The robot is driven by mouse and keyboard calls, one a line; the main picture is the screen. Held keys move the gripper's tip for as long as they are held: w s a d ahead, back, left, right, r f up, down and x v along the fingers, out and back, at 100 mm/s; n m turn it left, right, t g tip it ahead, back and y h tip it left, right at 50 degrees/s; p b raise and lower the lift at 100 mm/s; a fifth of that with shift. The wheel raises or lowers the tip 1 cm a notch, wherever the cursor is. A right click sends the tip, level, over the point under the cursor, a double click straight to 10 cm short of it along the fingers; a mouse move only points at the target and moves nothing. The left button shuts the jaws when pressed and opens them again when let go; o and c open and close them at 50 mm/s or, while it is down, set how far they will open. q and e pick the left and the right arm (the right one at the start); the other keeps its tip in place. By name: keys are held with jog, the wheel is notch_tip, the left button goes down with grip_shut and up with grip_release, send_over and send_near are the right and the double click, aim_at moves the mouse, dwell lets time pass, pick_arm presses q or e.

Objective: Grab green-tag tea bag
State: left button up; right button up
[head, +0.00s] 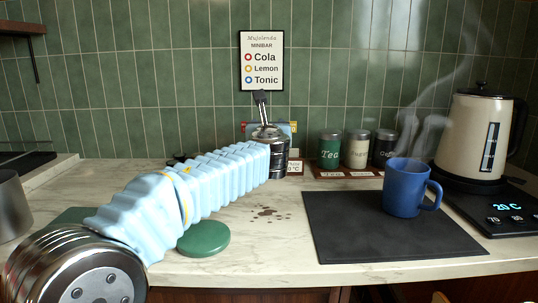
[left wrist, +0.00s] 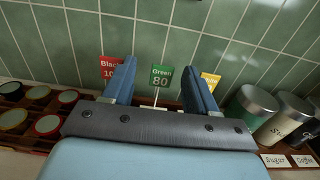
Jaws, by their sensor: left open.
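The green tag (left wrist: 163,77), lettered "Green 80", stands upright on a thin stem in the left wrist view. The tea bag below it is hidden by my gripper. My left gripper (left wrist: 160,70) is open. Its two blue fingers flank the green tag, with a gap on each side; I cannot tell whether the tag is at fingertip depth. In the head view my left gripper (head: 261,97) is at the back of the counter, in front of the tag holder, which it mostly hides. My right gripper is not in view.
A red "Black" tag (left wrist: 110,67) and a yellow tag (left wrist: 210,82) stand close outside the fingers. Tea, sugar and coffee tins (head: 357,149) stand to the right. A blue steaming mug (head: 404,188) is on a dark mat (head: 345,225), beside a kettle (head: 472,135).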

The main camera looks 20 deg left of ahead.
pick_arm(q)
jog(key=p+x, duration=0.1)
jog(key=x, duration=0.3)
jog(key=shift+w+d+r, duration=0.1)
jog(key=shift+d+r, duration=0.05)
jog(key=shift+w, duration=0.2)
grip_shut()
